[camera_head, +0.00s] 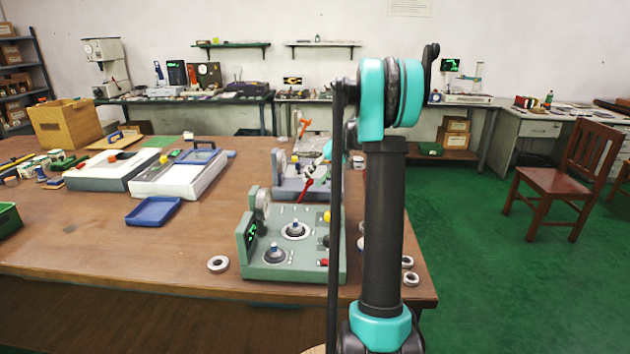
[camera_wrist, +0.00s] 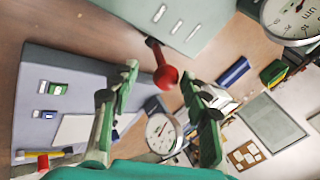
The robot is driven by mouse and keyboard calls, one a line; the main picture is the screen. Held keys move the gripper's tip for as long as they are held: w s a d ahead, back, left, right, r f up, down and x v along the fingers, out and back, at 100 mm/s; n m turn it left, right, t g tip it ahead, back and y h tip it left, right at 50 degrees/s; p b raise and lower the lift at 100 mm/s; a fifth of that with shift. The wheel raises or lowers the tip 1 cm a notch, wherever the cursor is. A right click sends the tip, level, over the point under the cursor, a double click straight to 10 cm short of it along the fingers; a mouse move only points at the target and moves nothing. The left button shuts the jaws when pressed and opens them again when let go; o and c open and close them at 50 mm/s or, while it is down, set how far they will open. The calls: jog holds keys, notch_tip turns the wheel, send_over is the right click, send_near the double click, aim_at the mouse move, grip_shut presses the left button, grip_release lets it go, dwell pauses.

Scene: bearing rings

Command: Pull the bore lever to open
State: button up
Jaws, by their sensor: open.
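A lever with a round red knob (camera_wrist: 166,77) and a dark red stem shows in the wrist view, beside the edge of a pale green panel. My gripper (camera_wrist: 160,96) is open, with its two green fingers apart on either side of the knob; I cannot tell whether they touch it. In the head view a red lever (camera_head: 306,187) stands at the back of the green gauge station (camera_head: 300,273), near the grey station (camera_head: 290,190) behind it. Which lever is the bore lever is not marked legibly.
Dial gauges (camera_wrist: 162,133) stand close to the fingers in the wrist view. A loose ring (camera_head: 218,264) lies left of the green station. A blue tray (camera_head: 153,211) and white-topped boxes are farther left. An orange lever (camera_head: 303,128) rises behind the grey station.

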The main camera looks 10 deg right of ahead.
jog(key=v, duration=1.1)
jog(key=shift+d+r, duration=0.25)
jog(key=shift+s, duration=0.1)
dwell(0.6)
